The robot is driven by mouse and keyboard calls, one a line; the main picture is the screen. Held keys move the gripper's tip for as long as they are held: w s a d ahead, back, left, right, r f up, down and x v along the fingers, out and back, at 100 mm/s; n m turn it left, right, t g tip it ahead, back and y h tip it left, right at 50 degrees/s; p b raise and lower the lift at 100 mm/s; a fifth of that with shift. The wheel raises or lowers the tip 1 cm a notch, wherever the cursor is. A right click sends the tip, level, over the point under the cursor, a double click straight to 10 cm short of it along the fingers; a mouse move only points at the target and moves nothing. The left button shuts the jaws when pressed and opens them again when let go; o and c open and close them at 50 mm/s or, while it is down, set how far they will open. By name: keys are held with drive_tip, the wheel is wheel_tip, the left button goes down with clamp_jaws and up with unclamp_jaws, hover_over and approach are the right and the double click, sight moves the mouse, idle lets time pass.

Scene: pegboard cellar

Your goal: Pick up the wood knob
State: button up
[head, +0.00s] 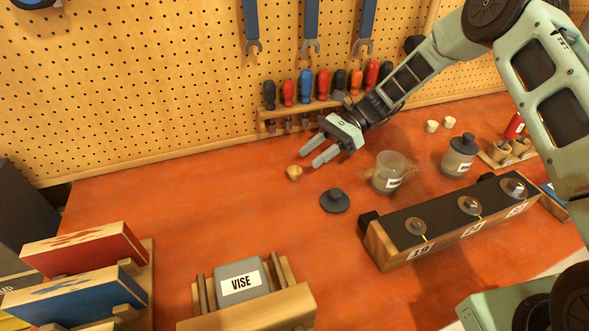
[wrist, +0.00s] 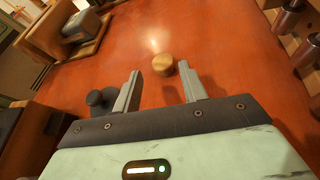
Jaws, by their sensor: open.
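The wood knob (head: 294,172) is a small, round, light-brown piece on the orange-red bench top, left of my gripper in the head view. My gripper (head: 316,151) is open and empty, its two grey fingers pointing left toward the knob. In the wrist view the wood knob (wrist: 163,64) stands just beyond the fingertips of my gripper (wrist: 160,82), near the middle of the gap between them. The knob looks apart from both fingers and is fully visible.
A dark knobbed lid (head: 335,200) lies near the gripper. A labelled jar (head: 389,174) stands to the right, with a black-topped jar (head: 459,156) beyond. A screwdriver rack (head: 290,112) lines the pegboard. The bench left of the knob is clear.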

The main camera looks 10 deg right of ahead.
sight(296, 169)
drive_tip(key=p+x, duration=0.1)
drive_tip(key=x, duration=0.1)
drive_tip(key=p+x, duration=0.1)
drive_tip(key=x, duration=0.2)
drive_tip(key=shift+w+f, duration=0.15)
drive_tip(key=shift+f, duration=0.2)
drive_tip(key=c, duration=0.7)
